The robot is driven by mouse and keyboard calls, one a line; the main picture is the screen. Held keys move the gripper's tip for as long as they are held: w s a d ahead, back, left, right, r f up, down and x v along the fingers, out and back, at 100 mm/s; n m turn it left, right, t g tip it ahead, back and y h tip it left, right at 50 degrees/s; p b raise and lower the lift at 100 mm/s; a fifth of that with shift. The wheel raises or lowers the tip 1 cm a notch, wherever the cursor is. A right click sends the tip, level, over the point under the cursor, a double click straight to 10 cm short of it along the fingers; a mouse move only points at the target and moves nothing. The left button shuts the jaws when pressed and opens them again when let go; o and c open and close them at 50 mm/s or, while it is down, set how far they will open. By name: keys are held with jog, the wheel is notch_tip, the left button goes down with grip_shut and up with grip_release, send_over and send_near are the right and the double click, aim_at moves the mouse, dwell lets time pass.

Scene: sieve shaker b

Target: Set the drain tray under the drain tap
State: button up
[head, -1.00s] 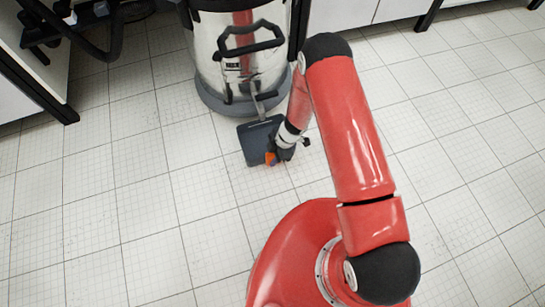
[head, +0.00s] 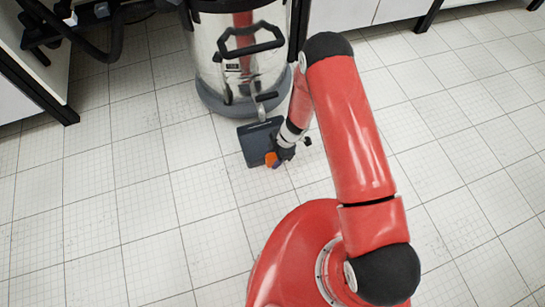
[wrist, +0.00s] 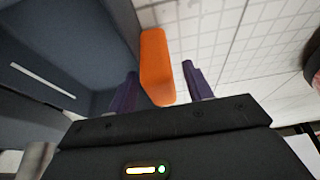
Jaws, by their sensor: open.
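The drain tray (head: 255,146) is a dark blue-grey shallow tray on the floor, in front of the steel vessel's base. Its orange grip (head: 271,159) is at the near right edge. The drain tap (head: 266,97) appears as a small grey fitting low on the vessel front, above the tray's far edge; its outlet is hard to make out. My gripper (head: 279,158) is low at the tray's near right edge. In the wrist view, my gripper's two purple fingers (wrist: 159,72) stand apart on either side of the orange grip (wrist: 155,55), with narrow gaps. The tray (wrist: 65,50) fills the left there.
The steel vessel (head: 208,60) stands on a round grey base (head: 215,103) behind the tray. Cabinets with dark legs stand at left (head: 50,95) and back right. A black hose (head: 95,50) hangs at upper left. The tiled floor is clear left and right.

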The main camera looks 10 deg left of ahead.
jog(key=w+d+r+m+t+p, duration=0.15)
jog(key=w+r, duration=0.25)
jog(key=r, duration=0.4)
jog(key=w+d+r+m+t, duration=0.1)
jog(key=w+d+r+t, duration=0.15)
jog(key=w+r, duration=0.4)
jog(key=w+d+r+m+t+p, duration=0.1)
jog(key=w+d+r+m+t, duration=0.15)
jog(key=r, duration=0.75)
jog(key=w+d+r+m+t+h, duration=0.1)
jog(key=d+r+m+t, duration=0.15)
jog(key=d+r, duration=0.4)
jog(key=w+d+r+m+t+h, duration=0.1)
jog(key=w+d+r+m+h, duration=0.15)
jog(key=r, duration=0.75)
jog(key=s+d+r+m+h, duration=0.3)
jog(key=s+d+r+m, duration=0.6)
jog(key=s+d+r, duration=0.4)
jog(key=s+a+m+g+y, duration=0.1)
jog(key=s+m, duration=0.1)
jog(key=s, duration=0.7)
jog(key=s+a+r+m+g+y, duration=0.1)
jog(key=s+a+m, duration=0.1)
jog(key=s, duration=0.7)
jog(key=shift+s+r+m+y, duration=0.15)
jog(key=shift+s+m+y, duration=0.15)
jog(key=shift+m, duration=0.3)
